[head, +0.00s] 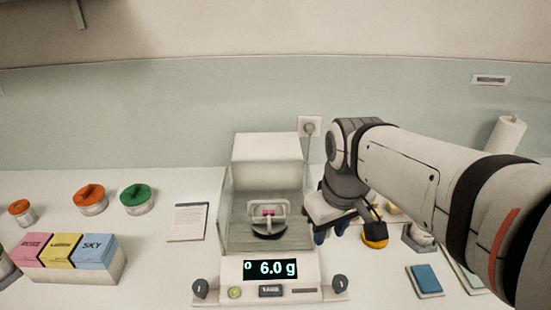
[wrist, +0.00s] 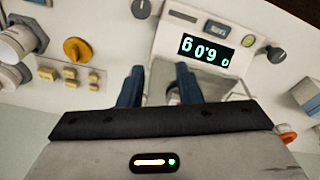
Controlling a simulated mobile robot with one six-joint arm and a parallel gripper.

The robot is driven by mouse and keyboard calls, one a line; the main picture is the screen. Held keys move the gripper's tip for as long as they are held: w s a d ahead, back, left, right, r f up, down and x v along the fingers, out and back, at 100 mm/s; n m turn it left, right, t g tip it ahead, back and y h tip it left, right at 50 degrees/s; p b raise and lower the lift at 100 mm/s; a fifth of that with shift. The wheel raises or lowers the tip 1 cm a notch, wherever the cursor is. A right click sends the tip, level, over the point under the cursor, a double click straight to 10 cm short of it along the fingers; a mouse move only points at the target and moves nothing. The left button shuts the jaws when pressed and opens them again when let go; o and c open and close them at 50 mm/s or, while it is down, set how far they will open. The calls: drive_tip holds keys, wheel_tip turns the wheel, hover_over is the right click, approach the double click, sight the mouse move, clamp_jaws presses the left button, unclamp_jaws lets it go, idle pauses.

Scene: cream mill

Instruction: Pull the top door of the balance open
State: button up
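A pale panel (head: 268,147) is at the chamber's top back; I cannot tell the top door's exact position. My gripper (head: 330,232) is just right of the chamber, its blue fingers pointing down. In the wrist view my gripper (wrist: 158,78) has its fingers apart, with nothing clearly held between them. The balance display (wrist: 207,50) appears upside down beyond them.
Pink, yellow and blue boxes (head: 73,262) and lidded jars (head: 138,198) stand left. A notepad (head: 188,222) lies beside the balance. A yellow-topped item (head: 375,238), blue pad (head: 426,279) and brass-coloured blocks (wrist: 69,73) are on the right side. A wall socket (head: 309,127) is behind.

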drive_tip(key=w+a+r+n+g, duration=0.4)
drive_tip(key=w+a+r+n, duration=0.45)
drive_tip(key=w+n, duration=0.35)
drive_tip(key=n, duration=0.2)
hover_over(281, 211)
wheel_tip(281, 211, down, 6)
drive_tip(key=shift+f, duration=0.25)
drive_tip(key=shift+c, duration=0.3)
clamp_jaws()
